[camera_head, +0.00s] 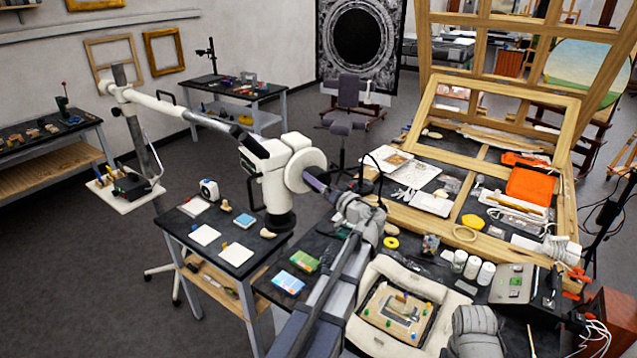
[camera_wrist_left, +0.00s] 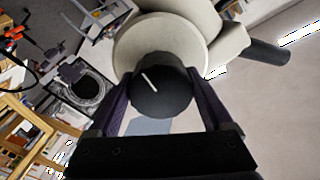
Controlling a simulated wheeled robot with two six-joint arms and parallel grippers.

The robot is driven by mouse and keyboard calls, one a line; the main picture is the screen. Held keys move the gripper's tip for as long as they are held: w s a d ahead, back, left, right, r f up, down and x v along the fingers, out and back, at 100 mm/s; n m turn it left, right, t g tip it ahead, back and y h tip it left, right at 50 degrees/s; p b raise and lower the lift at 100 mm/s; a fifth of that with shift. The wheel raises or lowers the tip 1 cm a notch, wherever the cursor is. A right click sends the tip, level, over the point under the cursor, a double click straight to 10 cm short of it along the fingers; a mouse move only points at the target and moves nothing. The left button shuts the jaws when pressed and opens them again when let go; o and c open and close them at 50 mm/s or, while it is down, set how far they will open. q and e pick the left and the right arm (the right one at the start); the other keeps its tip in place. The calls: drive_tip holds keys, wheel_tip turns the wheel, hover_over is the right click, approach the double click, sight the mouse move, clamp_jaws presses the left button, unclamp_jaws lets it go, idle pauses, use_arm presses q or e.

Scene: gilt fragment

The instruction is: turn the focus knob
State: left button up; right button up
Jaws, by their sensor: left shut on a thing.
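The white microscope head (camera_head: 262,160) hangs on a long white boom arm (camera_head: 165,105). A pale round disc (camera_head: 302,166) on its side faces my left gripper (camera_head: 318,184). In the left wrist view, the black round focus knob (camera_wrist_left: 162,98) sits in front of this cream disc (camera_wrist_left: 150,40), with a white index line slanting up and left. The dark purple fingers of the left gripper (camera_wrist_left: 160,84) are shut on the knob, one on each side. In the head view, the gripper hides most of the knob. My right gripper is not in view.
The microscope's black lower end (camera_head: 280,220) hangs above a small side table (camera_head: 240,275) with white cards. A cluttered workbench with a wooden frame (camera_head: 570,195) stands at right. A padded tray (camera_head: 440,300) lies near my left arm. The floor (camera_head: 60,260) at left is clear.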

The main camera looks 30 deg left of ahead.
use_arm(q)
drive_tip(key=shift+m, duration=0.5)
drive_tip(key=o, duration=1.2)
drive_tip(key=shift+c, duration=0.2)
drive_tip(key=v, duration=0.8)
drive_tip(key=shift+a, duration=0.1)
